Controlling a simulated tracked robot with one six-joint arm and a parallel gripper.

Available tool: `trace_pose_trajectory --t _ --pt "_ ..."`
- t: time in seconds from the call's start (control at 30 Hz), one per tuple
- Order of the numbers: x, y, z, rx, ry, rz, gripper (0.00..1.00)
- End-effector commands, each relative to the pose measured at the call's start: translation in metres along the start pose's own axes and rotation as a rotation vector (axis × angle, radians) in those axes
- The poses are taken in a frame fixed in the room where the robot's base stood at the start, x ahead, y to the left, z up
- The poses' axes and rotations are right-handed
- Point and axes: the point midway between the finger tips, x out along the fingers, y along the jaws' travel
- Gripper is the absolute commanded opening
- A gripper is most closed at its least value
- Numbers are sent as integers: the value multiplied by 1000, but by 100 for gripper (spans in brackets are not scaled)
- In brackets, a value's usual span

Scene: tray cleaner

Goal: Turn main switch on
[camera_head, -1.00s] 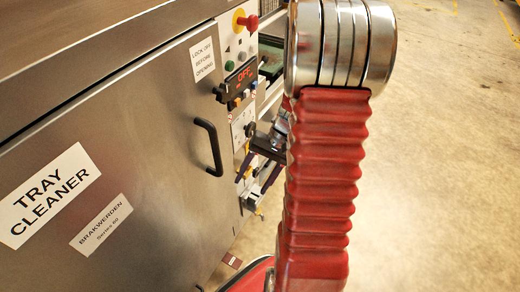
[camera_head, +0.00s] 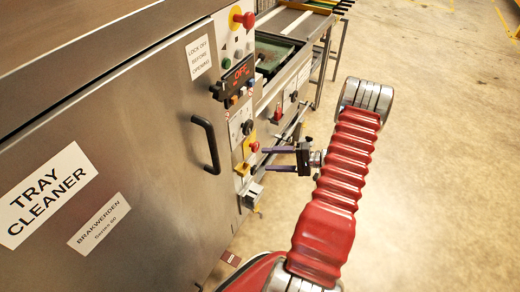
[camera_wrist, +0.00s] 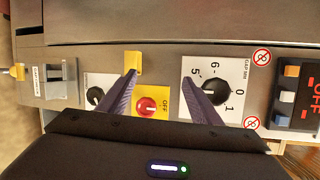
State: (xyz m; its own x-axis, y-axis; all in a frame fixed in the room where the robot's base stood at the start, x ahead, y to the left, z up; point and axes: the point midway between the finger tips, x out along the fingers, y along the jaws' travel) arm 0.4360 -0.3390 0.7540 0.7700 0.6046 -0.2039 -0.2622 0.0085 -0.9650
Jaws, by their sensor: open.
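A red knob on a yellow plate (camera_head: 249,148) is on the machine's control strip. In the wrist view the red knob (camera_wrist: 147,106) has OFF printed beside it, and a yellow block (camera_wrist: 132,61) is just above. I take this knob for the main switch. My gripper (camera_head: 262,160) is open and empty, its two dark purple fingers pointing left at the strip near the knob. In the wrist view the knob shows between the spread fingers of my gripper (camera_wrist: 160,76). I cannot tell how far the fingertips are from the panel.
A black gap dial (camera_wrist: 214,91) is right of the red knob and a small black knob (camera_wrist: 95,96) is left of it. The display (camera_head: 239,72) reads OFF. A red emergency button (camera_head: 244,20) is above. A door handle (camera_head: 207,146) juts out. The floor at right is clear.

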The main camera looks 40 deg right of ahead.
Motion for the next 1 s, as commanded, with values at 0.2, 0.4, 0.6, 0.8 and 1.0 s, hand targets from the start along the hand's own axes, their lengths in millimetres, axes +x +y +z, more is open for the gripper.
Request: trace_pose_trajectory --t 0.2,0.4,0.6,0.8,1.0 --pt "-32 38 -40 -74 185 -157 58" --pt "-52 57 -58 -127 293 -223 58" --pt "-54 59 -60 -135 307 -232 58" --pt "-54 58 -60 -135 306 -231 58" --pt "-44 56 -63 -134 304 -230 58"
